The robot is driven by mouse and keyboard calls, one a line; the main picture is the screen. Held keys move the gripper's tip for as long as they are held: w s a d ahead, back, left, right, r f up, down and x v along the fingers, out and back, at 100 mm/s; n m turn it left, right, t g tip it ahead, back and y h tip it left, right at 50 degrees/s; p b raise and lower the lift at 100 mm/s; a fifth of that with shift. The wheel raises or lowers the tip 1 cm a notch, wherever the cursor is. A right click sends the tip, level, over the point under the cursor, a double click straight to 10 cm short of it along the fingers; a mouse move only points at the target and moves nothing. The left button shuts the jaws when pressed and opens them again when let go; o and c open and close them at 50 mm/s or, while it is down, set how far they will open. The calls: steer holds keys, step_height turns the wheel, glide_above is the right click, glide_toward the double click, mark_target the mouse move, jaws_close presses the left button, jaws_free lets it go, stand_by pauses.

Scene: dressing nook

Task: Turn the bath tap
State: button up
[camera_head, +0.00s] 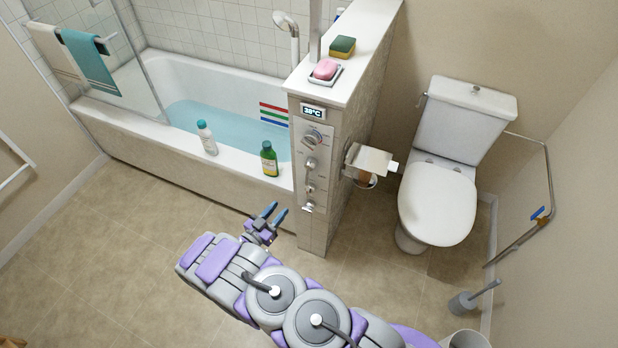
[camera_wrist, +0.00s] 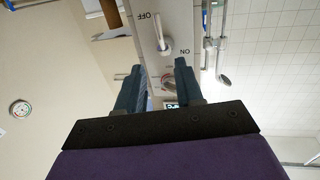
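A tap panel (camera_head: 318,150) is on the narrow end of the partition beside the bath. It carries a dial (camera_head: 313,136) and several small controls below it. In the wrist view a pale lever (camera_wrist: 162,34) stands out between the words OFF and ON, and the dial (camera_wrist: 168,82) shows between my fingers. I cannot tell which control in the head view is that lever. My gripper (camera_head: 273,211) is open and empty, in front of the bath and left of the panel's lower part. Its two fingers (camera_wrist: 158,72) point toward the panel in the wrist view, apart from the lever.
The bath (camera_head: 137,123) holds blue water. A white bottle (camera_head: 207,138) and a green bottle (camera_head: 269,159) stand on its near rim. A toilet-roll holder (camera_head: 371,160) juts out right of the panel, near the toilet (camera_head: 437,203). Tiled floor left of my arm is clear.

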mark_target(307, 177)
steer(key=b+x, duration=0.3)
steer(key=x, duration=1.4)
steer(key=shift+c, duration=0.3)
jaws_close()
